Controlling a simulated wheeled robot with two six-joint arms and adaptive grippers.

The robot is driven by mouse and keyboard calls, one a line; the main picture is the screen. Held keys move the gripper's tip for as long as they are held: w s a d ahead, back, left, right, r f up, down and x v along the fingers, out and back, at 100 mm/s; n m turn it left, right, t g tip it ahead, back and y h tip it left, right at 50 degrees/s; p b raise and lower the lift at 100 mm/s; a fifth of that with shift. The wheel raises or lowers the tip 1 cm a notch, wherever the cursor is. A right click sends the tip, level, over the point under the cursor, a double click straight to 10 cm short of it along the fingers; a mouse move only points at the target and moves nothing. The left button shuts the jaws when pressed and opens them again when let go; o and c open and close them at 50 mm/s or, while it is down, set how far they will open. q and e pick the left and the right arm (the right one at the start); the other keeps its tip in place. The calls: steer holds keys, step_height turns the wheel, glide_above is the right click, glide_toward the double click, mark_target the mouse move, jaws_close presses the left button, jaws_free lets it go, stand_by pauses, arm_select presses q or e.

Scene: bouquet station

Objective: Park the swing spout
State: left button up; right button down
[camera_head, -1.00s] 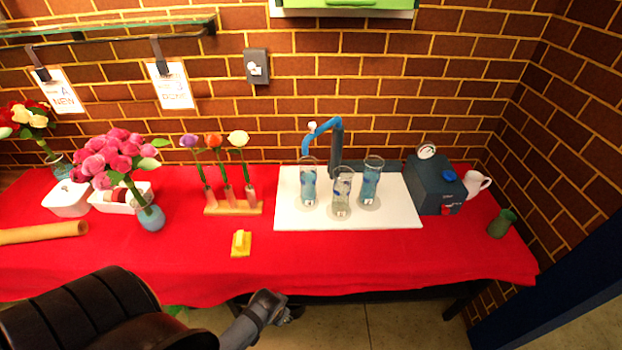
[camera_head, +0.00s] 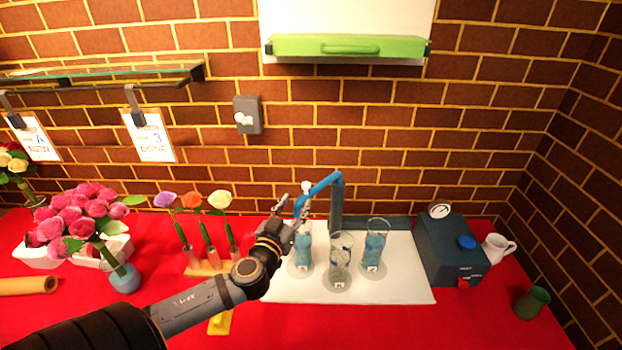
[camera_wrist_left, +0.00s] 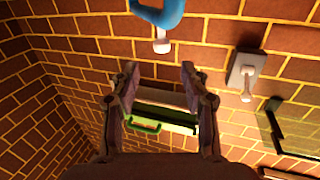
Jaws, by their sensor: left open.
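The swing spout (camera_head: 322,188) is a blue bent arm on a dark upright post behind the white board. Its free end points left and toward me, with a small white knob (camera_head: 306,187) on it. In the left wrist view the blue spout (camera_wrist_left: 160,10) shows at the top edge with a white-tipped pin below it. My left gripper (camera_head: 292,204) is open and empty, close to the left of the spout's end; I cannot tell whether it touches. In the left wrist view its two fingers (camera_wrist_left: 158,72) stand apart with nothing between them. My right gripper is not in view.
Three glass vases, one of them the front vase (camera_head: 341,262), stand on the white board (camera_head: 405,285) below the spout. A flower rack (camera_head: 205,268) is to the left. A dark blue box with a gauge (camera_head: 450,250) is to the right. A wall switch (camera_head: 248,115) is above.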

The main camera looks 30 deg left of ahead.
mark_target(306, 184)
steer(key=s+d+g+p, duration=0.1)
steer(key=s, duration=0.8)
arm_select(q)
steer(key=x, duration=0.5)
steer(key=shift+w+a+r+p, duration=0.3)
steer(key=shift+w+a+p, duration=0.05)
steer(key=shift+p, duration=0.05)
steer(key=p+x, duration=0.1)
steer(key=x, duration=0.2)
steer(key=shift+w+d+f, duration=0.15)
steer(key=shift+w, duration=0.05)
steer(key=shift+w+f, duration=0.1)
steer(key=shift+c, duration=2.8)
jaws_close()
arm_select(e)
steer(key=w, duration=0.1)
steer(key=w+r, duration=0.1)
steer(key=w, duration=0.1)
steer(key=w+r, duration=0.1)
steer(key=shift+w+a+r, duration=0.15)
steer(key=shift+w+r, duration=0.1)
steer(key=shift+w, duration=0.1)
